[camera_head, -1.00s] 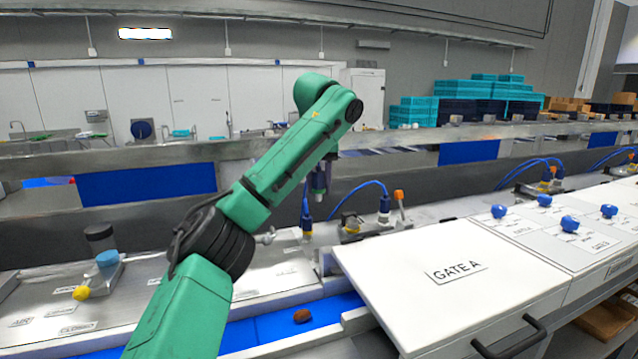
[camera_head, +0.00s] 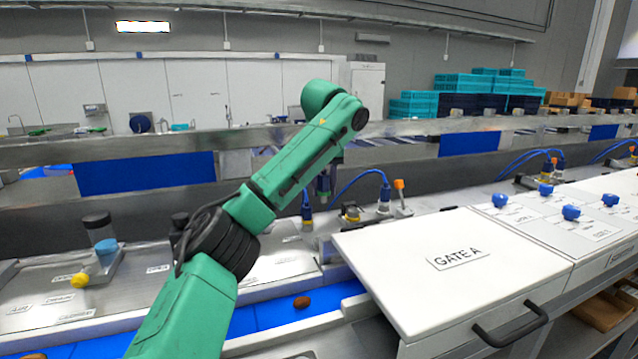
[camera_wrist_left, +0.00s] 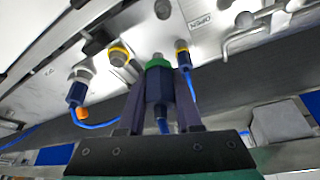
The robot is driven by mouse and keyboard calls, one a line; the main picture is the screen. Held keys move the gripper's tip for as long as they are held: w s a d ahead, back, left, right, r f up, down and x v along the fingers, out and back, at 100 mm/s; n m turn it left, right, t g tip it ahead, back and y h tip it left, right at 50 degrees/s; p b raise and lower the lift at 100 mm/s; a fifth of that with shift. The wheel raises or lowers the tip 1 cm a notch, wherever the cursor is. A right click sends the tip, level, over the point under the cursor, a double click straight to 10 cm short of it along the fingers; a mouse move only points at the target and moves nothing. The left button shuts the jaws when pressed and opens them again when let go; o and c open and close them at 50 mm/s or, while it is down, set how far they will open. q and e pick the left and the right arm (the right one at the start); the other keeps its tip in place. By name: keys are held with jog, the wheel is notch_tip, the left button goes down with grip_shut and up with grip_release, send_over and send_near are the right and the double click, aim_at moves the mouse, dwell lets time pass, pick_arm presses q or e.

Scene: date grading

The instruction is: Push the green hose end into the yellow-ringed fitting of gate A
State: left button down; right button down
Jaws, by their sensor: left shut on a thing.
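My left gripper (camera_wrist_left: 158,88) is shut on the green hose end (camera_wrist_left: 157,63), which has a green collar, a dark blue body and a blue hose trailing back between the fingers. In the head view my left gripper (camera_head: 324,186) is small and partly hidden by my green arm. The yellow-ringed fitting (camera_wrist_left: 119,55) sits up and left of the hose end in the wrist view, apart from it. In the head view the fitting (camera_head: 350,214) is right of and below the gripper, by the white gate A lid (camera_head: 400,250). My right gripper is not in view.
A blue plug (camera_wrist_left: 76,92) on a silver fitting stands left of the yellow ring. Another blue plug with a yellow band (camera_wrist_left: 183,56) stands close on the right. An orange-topped lever (camera_head: 400,195) rises beside the fittings. A brown date (camera_head: 302,301) lies on the blue belt.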

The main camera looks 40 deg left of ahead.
pick_arm(q)
jog(key=w+p, duration=0.1)
jog(key=w, duration=0.1)
jog(key=w+d+p, duration=0.1)
jog(key=w+p, duration=0.1)
jog(key=w+d+p, duration=0.1)
jog(key=w+p, duration=0.1)
jog(key=shift+d, duration=0.2)
jog(key=shift+w+d, duration=0.35)
jog(key=shift+w, duration=0.55)
jog(key=shift+s+f, duration=0.1)
jog(key=shift+a+f, duration=0.15)
jog(key=shift+f, duration=0.1)
